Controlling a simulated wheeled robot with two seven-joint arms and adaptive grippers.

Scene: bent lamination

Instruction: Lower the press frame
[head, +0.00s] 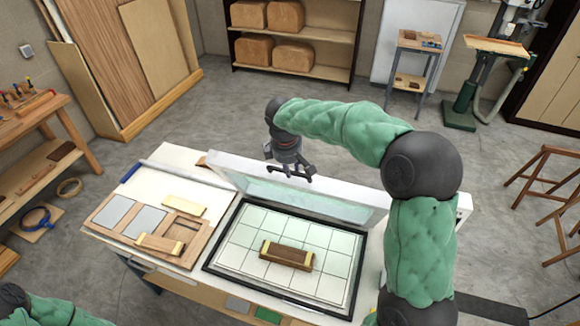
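The press frame (340,188) is a white frame with a pale green translucent sheet. It stands raised and tilted along the back edge of the press bed (230,229), which has a dark rim and a white gridded surface. A brown wooden form with pale end strips (287,255) lies on the middle of the bed. My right gripper (289,172) reaches down to the frame's upper edge, at a dark bar there. Its fingers are small and merge with the bar, so their closure is unclear. My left gripper is out of view; only part of that arm shows at bottom left.
My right arm spans the bed's right side.

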